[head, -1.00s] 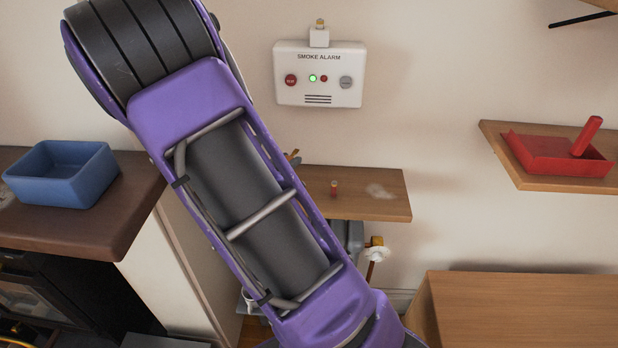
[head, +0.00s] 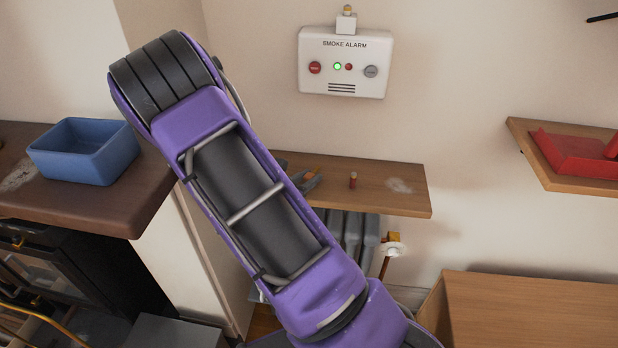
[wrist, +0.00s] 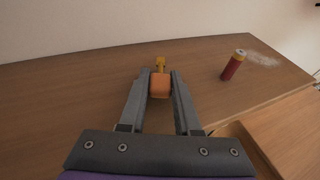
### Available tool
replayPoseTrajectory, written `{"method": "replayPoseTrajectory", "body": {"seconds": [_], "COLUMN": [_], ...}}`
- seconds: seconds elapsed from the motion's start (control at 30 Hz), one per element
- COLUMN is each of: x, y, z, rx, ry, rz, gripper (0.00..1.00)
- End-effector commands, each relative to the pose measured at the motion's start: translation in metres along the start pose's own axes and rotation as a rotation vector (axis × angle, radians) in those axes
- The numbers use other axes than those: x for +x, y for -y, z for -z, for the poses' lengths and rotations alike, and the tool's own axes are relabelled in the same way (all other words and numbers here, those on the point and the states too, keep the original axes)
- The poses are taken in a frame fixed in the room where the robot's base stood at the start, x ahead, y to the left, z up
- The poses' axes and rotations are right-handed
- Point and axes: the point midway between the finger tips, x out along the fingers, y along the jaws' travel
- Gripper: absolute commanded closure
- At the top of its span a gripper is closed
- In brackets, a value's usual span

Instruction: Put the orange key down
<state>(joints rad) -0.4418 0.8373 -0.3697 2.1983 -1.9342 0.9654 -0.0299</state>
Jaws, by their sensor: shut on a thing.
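The orange key (wrist: 160,85) has a blocky orange head and a yellow end pointing away from me. My gripper (wrist: 160,80) is shut on its orange head in the wrist view. The key is over the wooden wall shelf (wrist: 70,100); I cannot tell whether it touches the wood. In the head view, my gripper (head: 311,181) shows small beside my purple arm, low at the shelf (head: 395,203). My arm hides the shelf's left part there.
A red cylinder (wrist: 233,66) with a yellowish top stands right of the key, near a pale dusty patch (wrist: 262,59). A smoke alarm (head: 345,62) hangs above. A blue bin (head: 84,151) sits on the left counter. A red tray (head: 575,153) lies on the right shelf.

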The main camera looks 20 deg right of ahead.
Motion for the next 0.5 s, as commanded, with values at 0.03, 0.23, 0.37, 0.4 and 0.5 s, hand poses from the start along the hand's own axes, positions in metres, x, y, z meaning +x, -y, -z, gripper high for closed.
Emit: {"method": "replayPoseTrajectory", "body": {"seconds": [0.03,0.23,0.37,0.4,0.5], "x": [0.0,0.002,0.003,0.003,0.004], "y": [0.0,0.0,0.0,0.0,0.0], "z": [0.0,0.006,0.01,0.011,0.013], "rx": [0.0,-0.001,-0.001,-0.001,-0.002], "ry": [0.0,0.0,0.0,-0.001,-0.003], "rz": [0.0,0.0,0.0,0.0,0.0], "gripper": [1.0,1.0,1.0,1.0,1.0]}}
